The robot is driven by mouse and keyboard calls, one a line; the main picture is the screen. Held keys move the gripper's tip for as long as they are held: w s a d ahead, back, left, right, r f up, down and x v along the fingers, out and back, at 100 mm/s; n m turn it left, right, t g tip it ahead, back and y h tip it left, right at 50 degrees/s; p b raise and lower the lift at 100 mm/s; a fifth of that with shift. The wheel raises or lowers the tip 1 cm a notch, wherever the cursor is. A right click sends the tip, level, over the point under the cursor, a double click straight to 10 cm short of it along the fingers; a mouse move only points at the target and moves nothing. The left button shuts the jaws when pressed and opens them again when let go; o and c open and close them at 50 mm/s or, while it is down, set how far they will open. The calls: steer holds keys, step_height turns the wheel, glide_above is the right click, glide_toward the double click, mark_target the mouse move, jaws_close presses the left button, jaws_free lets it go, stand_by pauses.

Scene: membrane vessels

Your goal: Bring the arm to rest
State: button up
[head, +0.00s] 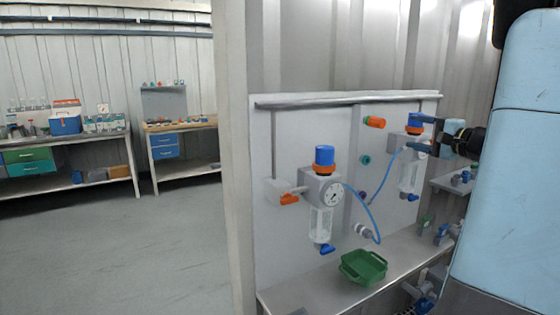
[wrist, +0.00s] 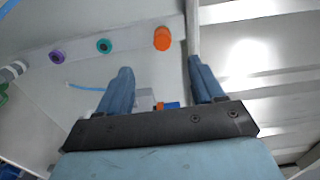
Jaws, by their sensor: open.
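My gripper (head: 424,133) is at the right of the head view, in front of the wall panel and close to the right-hand vessel (head: 409,176). In the wrist view my gripper (wrist: 160,68) shows two blue fingers spread apart with nothing held between them. A small blue and orange part (wrist: 166,105) shows beyond the gripper's black body, between the fingers, mostly hidden. In the head view my gripper overlaps the top of the right-hand vessel, and I cannot tell whether they touch.
The left vessel (head: 321,220) has a gauge and a blue and orange cap. A green tray (head: 363,268) sits on the shelf below. An orange fitting (head: 375,122) is on the panel. Benches (head: 70,146) stand at far left; the floor (head: 120,250) there is clear.

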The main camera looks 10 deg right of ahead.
steer(key=s+a+f+n+g+y, duration=0.1)
steer(key=s+a+f+n+g, duration=0.3)
steer(key=a, duration=0.7)
steer(key=s+a+f+n+g+y, duration=0.1)
steer(key=s+a+n+g, duration=0.3)
steer(key=a, duration=0.7)
steer(key=s+a+f+n+g+h, duration=0.1)
steer(key=s+f+n+h, duration=0.1)
steer(key=s, duration=0.5)
steer(key=s+a+f+n+g+h, duration=0.1)
steer(key=s+f+n+g+h, duration=0.1)
steer(key=s+h, duration=0.4)
steer(key=shift+s+a+f+n, duration=0.4)
steer(key=shift+s+f+n, duration=0.25)
steer(key=shift+n, duration=0.25)
